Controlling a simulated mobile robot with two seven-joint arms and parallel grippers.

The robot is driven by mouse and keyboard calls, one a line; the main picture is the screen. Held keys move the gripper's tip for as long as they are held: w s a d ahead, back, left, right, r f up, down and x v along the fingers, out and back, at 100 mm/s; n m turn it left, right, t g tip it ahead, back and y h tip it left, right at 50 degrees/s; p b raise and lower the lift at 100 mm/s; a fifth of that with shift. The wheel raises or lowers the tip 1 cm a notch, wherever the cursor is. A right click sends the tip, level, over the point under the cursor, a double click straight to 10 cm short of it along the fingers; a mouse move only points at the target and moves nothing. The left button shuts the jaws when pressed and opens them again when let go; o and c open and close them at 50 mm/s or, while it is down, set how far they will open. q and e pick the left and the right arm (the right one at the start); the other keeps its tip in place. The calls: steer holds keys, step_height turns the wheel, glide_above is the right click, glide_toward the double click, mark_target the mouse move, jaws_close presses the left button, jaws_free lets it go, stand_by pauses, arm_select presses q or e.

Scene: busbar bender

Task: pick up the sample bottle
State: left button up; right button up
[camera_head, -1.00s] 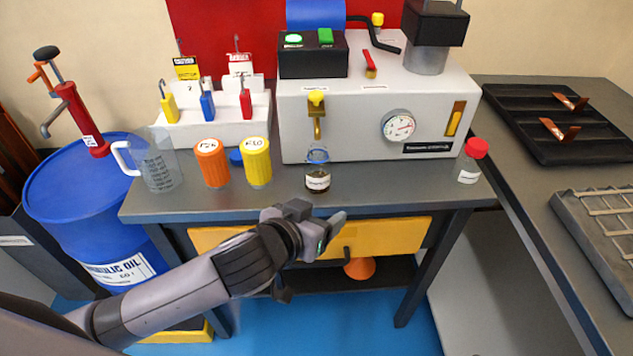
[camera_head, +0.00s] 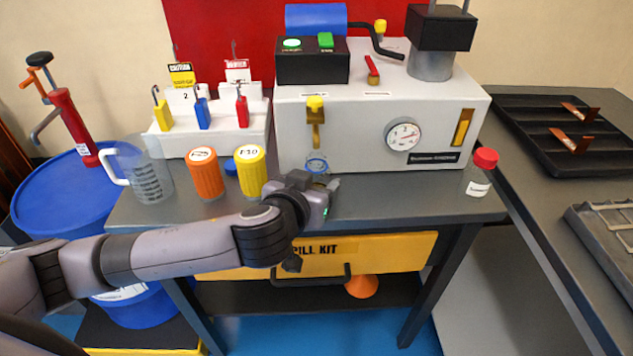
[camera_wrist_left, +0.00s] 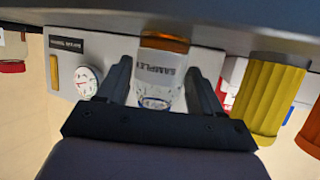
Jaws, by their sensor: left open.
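The sample bottle is a small clear bottle with a blue ring at its neck, standing at the front of the bench below the yellow-handled tap. In the head view only its top (camera_head: 317,165) shows; my left gripper hides the rest. In the left wrist view, which is upside down, its SAMPLE label and amber contents show (camera_wrist_left: 160,68). My left gripper (camera_head: 328,184) is open in front of the bottle. In the left wrist view the bottle appears between the two open fingers (camera_wrist_left: 160,78), with a gap on each side. My right gripper is not in view.
A yellow jar (camera_head: 252,172) and an orange jar (camera_head: 206,175) stand just left of the gripper, with a clear jug (camera_head: 148,178) beyond. The white machine (camera_head: 350,125) is close behind. A red-capped bottle (camera_head: 480,173) stands right; the bench between is clear.

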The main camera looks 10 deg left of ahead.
mark_target(319, 177)
arm_select(q)
steer(key=shift+x, duration=1.8)
steer(key=c, duration=0.8)
steer(key=shift+c, duration=0.2)
steer(key=shift+r, duration=0.2)
